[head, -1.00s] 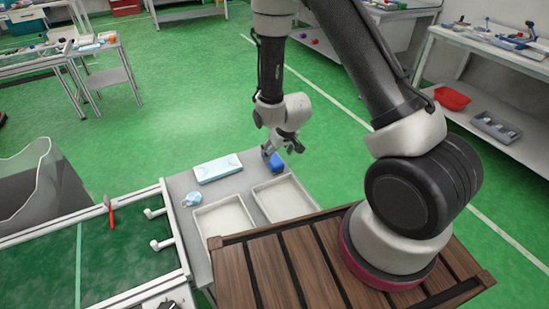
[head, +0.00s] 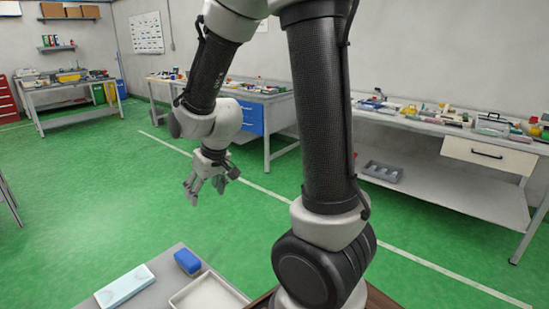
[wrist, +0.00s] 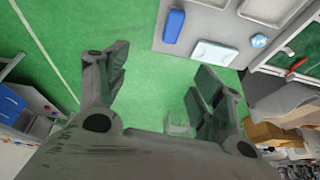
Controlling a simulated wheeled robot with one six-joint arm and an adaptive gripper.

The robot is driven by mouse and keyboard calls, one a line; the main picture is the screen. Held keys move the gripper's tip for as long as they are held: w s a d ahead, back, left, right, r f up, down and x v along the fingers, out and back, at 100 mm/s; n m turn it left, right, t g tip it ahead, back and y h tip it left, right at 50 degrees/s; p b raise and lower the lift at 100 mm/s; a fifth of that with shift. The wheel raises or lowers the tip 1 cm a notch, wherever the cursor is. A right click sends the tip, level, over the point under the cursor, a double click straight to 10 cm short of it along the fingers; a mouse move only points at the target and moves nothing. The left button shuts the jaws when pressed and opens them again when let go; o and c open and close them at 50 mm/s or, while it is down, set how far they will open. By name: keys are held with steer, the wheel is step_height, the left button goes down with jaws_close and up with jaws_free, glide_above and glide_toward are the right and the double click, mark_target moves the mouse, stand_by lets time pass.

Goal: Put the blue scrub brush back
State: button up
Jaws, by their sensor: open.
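A blue block-like thing, which looks like the blue scrub brush (head: 187,261), lies on the far right corner of a grey table (head: 166,268). In the wrist view the blue brush (wrist: 173,26) lies near the table edge, apart from my fingers. I cannot make out its bristles. My gripper (head: 206,191) is open and empty, raised above and beyond the table corner, with green floor behind it. In the wrist view my gripper (wrist: 160,70) has its fingers spread with nothing between them.
A pale blue box (head: 125,286) lies beside the brush. A shallow tray (head: 208,292) is in front. A crumpled light-blue thing (wrist: 258,40) shows beyond the box. A long bench (head: 470,130) with tools runs along the right wall. The green floor between is clear.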

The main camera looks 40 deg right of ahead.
steer(key=s+d+r, duration=0.4)
steer(key=s+r, duration=0.3)
steer(key=s, duration=0.3)
steer(key=s+d+r+m+h, duration=0.1)
steer(key=s+d+r, duration=0.3)
steer(key=s+r, duration=0.4)
steer(key=s, duration=0.2)
steer(key=shift+s+d, duration=0.15)
steer(key=shift+s, duration=0.2)
